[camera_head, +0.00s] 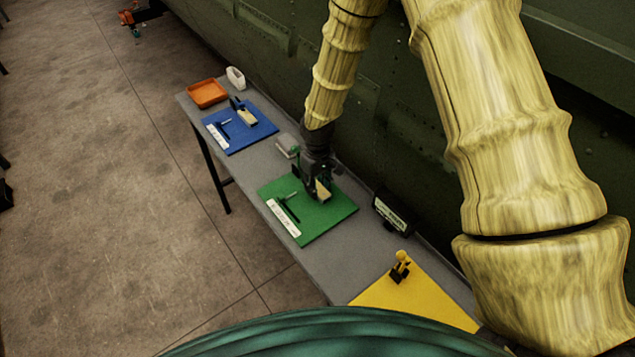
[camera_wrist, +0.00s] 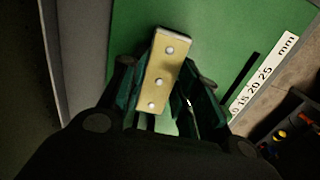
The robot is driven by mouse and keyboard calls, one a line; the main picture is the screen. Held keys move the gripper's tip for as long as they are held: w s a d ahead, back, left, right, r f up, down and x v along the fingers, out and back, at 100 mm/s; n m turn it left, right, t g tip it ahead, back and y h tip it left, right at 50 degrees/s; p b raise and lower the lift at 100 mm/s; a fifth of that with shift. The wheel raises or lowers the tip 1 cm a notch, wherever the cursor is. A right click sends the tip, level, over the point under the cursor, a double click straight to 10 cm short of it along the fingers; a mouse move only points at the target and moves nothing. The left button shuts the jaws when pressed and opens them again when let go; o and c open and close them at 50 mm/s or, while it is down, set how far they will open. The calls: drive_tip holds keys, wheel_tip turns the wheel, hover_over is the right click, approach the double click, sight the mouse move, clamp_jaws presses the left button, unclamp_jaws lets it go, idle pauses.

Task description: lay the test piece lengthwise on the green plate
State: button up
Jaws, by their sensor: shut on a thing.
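The test piece (camera_wrist: 162,72) is a pale yellow bar with several silver rivets. My gripper (camera_wrist: 163,95) is shut on it, with a finger on each side, in the wrist view. In the head view the test piece (camera_head: 323,190) shows at my gripper (camera_head: 318,183), over the back part of the green plate (camera_head: 325,218). The plate also fills the background of the wrist view (camera_wrist: 215,35). I cannot tell whether the bar touches the plate. A white millimetre scale (camera_head: 283,218) and a dark bar (camera_head: 288,210) lie along the plate's left side.
A blue plate (camera_head: 255,133) with similar items and an orange tray (camera_head: 207,93) are at the table's far end. A dark sign (camera_head: 393,213) stands right of the green plate. A yellow plate (camera_head: 420,290) with a small yellow object (camera_head: 400,266) is nearer. The green fuselage wall borders the table.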

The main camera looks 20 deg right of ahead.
sight(318, 188)
drive_tip(key=shift+f, duration=0.2)
drive_tip(key=o, duration=1)
drive_tip(key=shift+s, duration=0.1)
drive_tip(key=shift+r+b, duration=2.35)
drive_tip(key=shift+r, duration=3.8)
